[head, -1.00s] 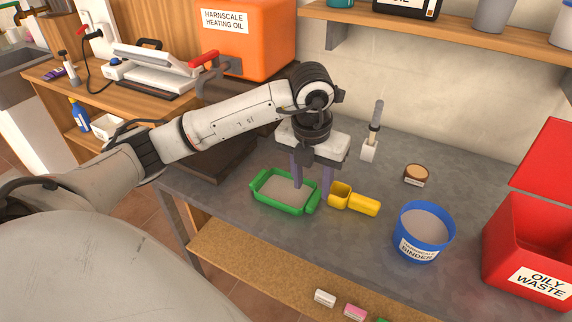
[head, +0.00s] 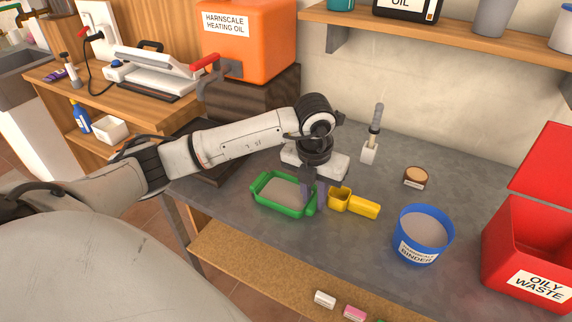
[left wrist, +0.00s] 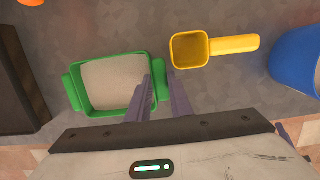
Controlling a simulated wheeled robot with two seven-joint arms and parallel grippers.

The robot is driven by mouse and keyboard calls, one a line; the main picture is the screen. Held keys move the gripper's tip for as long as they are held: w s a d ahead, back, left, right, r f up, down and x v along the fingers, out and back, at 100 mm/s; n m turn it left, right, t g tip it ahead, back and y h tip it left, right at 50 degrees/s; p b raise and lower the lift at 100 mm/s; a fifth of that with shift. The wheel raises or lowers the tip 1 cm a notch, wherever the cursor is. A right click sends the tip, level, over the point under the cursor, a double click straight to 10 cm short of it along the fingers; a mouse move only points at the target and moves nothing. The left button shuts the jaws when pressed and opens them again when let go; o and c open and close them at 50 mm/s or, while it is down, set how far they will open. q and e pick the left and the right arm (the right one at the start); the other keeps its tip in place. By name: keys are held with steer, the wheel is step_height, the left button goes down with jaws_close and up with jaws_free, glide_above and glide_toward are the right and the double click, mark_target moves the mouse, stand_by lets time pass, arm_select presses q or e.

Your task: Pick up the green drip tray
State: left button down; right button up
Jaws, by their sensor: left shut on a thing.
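The green drip tray (head: 262,199) sits on the grey bench, filled with a pale grey material. It also shows in the left wrist view (left wrist: 96,107). My left gripper (head: 312,205) points down at the tray's right end. In the left wrist view its fingers (left wrist: 163,92) are on either side of the tray's right handle, one inside the tray and one outside, shut on it. The tray appears level on the bench; I cannot tell whether it is lifted at all. My right gripper is not in view.
A yellow scoop (head: 362,207) lies just right of the left gripper. A blue binder bucket (head: 421,249) and a red oily waste bin (head: 530,245) stand further right.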

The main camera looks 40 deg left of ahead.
arm_select(q)
step_height(320, 180, up, 10)
stand_by(0.6)
stand_by(0.4)
